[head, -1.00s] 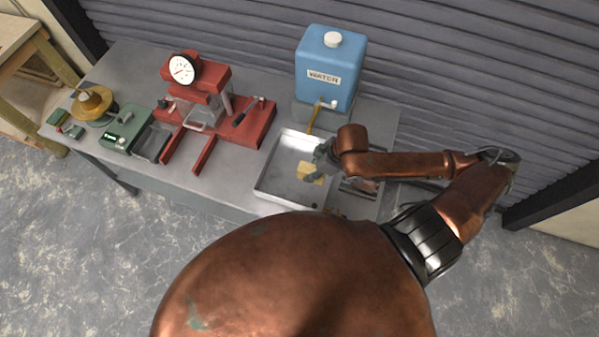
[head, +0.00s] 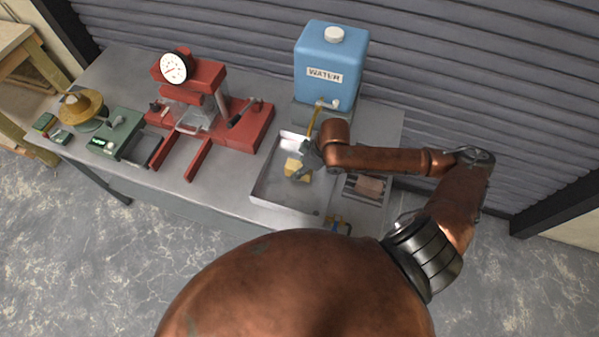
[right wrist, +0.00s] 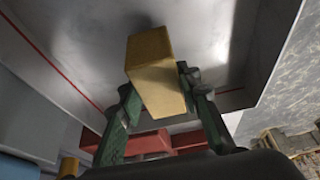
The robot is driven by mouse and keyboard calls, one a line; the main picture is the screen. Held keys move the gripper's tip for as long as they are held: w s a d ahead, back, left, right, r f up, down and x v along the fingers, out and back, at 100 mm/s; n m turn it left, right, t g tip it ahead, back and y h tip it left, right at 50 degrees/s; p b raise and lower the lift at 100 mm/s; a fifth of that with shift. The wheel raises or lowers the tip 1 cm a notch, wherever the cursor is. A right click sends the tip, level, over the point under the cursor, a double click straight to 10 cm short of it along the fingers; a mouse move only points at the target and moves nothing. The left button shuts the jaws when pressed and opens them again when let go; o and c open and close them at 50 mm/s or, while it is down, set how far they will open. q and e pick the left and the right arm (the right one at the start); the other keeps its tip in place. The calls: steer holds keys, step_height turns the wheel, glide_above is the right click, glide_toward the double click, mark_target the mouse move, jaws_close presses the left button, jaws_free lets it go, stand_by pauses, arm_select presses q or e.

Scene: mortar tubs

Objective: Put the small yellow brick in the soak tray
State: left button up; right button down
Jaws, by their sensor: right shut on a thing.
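The small yellow brick (head: 297,168) is in the fingers of my right gripper (head: 304,172), over the soak tray (head: 270,190). The soak tray is a shallow grey metal tray at the right part of the table. In the right wrist view, the brick (right wrist: 154,72) sits between the two green fingers (right wrist: 160,105), and the tray's bare floor (right wrist: 85,45) with a red line shows beyond it. I cannot tell whether the brick touches the tray floor. My left gripper is not in view.
A blue water tank (head: 331,70) with a spout stands behind the tray. A red press with a dial (head: 215,120) stands left of it. A green scale (head: 117,135) is farther left. A rack with a reddish brick (head: 368,187) is right of the tray.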

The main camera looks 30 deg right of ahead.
steer(key=shift+f, duration=1.2)
steer(key=shift+f, duration=0.15)
steer(key=c, duration=1.4)
jaws_free()
steer(key=shift+s, duration=0.1)
steer(key=p+v, duration=0.1)
steer(key=v, duration=1.1)
